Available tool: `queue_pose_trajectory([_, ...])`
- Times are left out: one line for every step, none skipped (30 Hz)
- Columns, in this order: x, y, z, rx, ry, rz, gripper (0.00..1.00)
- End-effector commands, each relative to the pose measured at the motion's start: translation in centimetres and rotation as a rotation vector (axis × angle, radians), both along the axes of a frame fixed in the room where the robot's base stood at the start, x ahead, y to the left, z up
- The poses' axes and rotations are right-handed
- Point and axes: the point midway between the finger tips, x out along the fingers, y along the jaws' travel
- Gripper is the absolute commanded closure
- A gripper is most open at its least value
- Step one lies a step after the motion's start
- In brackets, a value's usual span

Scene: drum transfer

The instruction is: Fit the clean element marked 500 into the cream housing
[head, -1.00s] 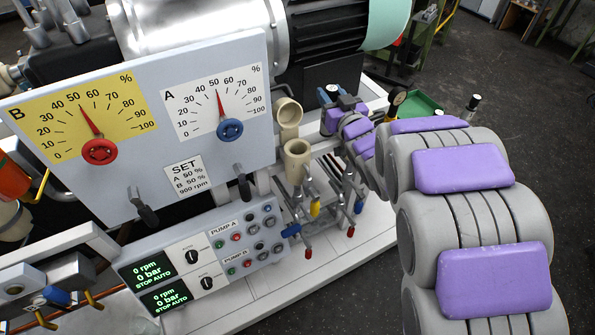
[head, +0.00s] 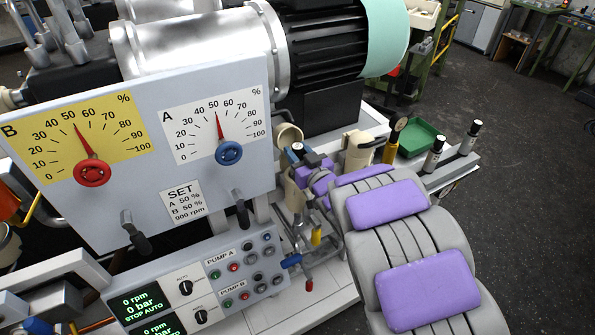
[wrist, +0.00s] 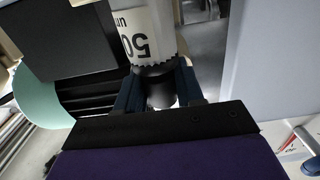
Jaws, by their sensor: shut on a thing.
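My gripper (head: 306,168) is over the pipework right of the gauge panel in the head view. In the wrist view, its fingers (wrist: 159,95) are shut on the dark end of a pale element (wrist: 146,30). Printed characters, including "50", show on the element; the rest is cut off. In the head view a dark round top (head: 297,149) shows at the gripper. A cream housing (head: 291,192) is beneath and behind my gripper, partly hidden. Another cream opening (head: 288,134) is just behind. I cannot tell whether the element is inside the housing or above it.
A cream cylinder (head: 359,150) stands right of my gripper.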

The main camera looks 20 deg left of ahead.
Motion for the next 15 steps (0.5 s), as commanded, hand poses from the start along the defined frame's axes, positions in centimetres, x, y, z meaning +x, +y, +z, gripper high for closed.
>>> queue_pose_trajectory([0.0,0.0,-0.6,0.001,0.0,0.001,1.0])
queue_pose_trajectory([0.0,0.0,-0.7,0.001,0.0,0.001,1.0])
queue_pose_trajectory([0.0,0.0,-0.9,0.001,0.0,0.0,1.0])
queue_pose_trajectory([0.0,0.0,-1.0,0.001,0.0,0.0,1.0])
queue_pose_trajectory([0.0,0.0,-1.1,0.001,0.0,0.0,1.0])
queue_pose_trajectory([0.0,0.0,-1.4,0.001,0.002,0.0,1.0])
queue_pose_trajectory([0.0,-0.1,-1.7,0.0,0.002,0.0,1.0])
queue_pose_trajectory([0.0,-0.1,-2.1,0.0,0.003,0.0,1.0])
queue_pose_trajectory([0.0,-0.1,-2.7,-0.001,0.004,0.0,1.0])
queue_pose_trajectory([0.0,-0.1,-3.2,-0.001,0.005,0.0,1.0])
queue_pose_trajectory([0.0,-0.1,-3.7,-0.001,0.005,0.0,1.0])
queue_pose_trajectory([0.0,-0.1,-4.3,-0.001,0.005,0.0,1.0])
queue_pose_trajectory([0.0,-0.1,-4.7,-0.001,0.003,0.0,1.0])
queue_pose_trajectory([0.0,-0.1,-5.0,0.0,0.003,-0.001,1.0])
queue_pose_trajectory([0.0,-0.1,-5.3,0.001,0.001,-0.001,1.0])
